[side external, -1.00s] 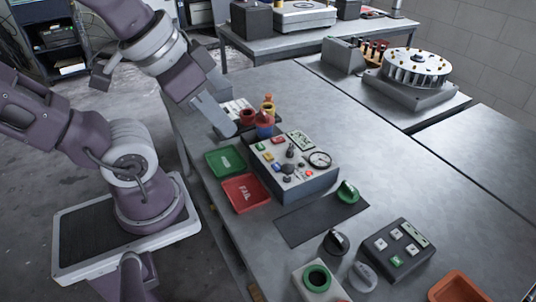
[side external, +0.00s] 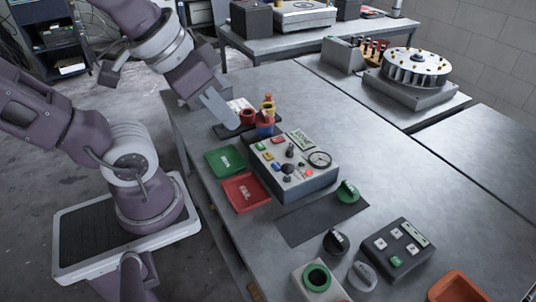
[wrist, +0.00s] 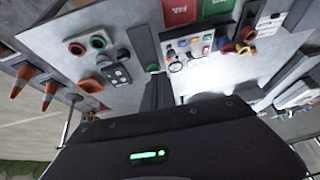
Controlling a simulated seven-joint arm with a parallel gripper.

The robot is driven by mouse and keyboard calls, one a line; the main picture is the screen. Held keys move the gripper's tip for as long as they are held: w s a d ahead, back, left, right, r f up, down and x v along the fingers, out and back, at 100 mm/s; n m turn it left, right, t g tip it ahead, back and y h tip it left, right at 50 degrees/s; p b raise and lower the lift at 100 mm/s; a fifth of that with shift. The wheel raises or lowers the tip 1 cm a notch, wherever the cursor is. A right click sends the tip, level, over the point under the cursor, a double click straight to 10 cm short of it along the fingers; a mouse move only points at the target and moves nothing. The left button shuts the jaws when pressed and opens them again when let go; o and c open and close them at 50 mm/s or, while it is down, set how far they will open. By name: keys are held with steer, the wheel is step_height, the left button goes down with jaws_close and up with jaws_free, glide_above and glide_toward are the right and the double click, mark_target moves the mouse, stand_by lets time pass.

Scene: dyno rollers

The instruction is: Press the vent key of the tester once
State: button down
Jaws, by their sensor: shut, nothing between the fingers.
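The tester (side external: 312,187) is a grey box on the table with coloured keys, a dark knob, a round gauge, a small display and a lit red lamp. It also shows in the wrist view (wrist: 190,72), upside down. Its key labels are too small to read, so I cannot tell which one is the vent key. My gripper (side external: 234,124) is shut and empty. It is above the table, behind and to the left of the tester in the side view, near the coloured cups, and does not touch the tester.
A green tray (side external: 224,160) and a red tray (side external: 245,193) lie left of the tester. Red, blue and yellow cups (side external: 265,118) stand behind it. A dark keypad box (side external: 398,252) and a green-ringed block (side external: 317,278) are in front.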

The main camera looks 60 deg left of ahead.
steer(key=w+a+m+t+y, duration=0.2)
steer(key=w+a+y, duration=0.2)
steer(key=w+a, duration=0.75)
steer(key=m+h, duration=0.8)
steer(key=m, duration=0.4)
glide_above(264, 155)
step_height(264, 155, down, 14)
steer(key=shift+r+t, duration=0.2)
steer(key=shift+t, duration=0.1)
steer(key=shift+f, duration=4.4)
steer(key=shift+d+f, duration=0.1)
steer(key=shift+f, duration=0.05)
steer(key=shift+f, duration=0.3)
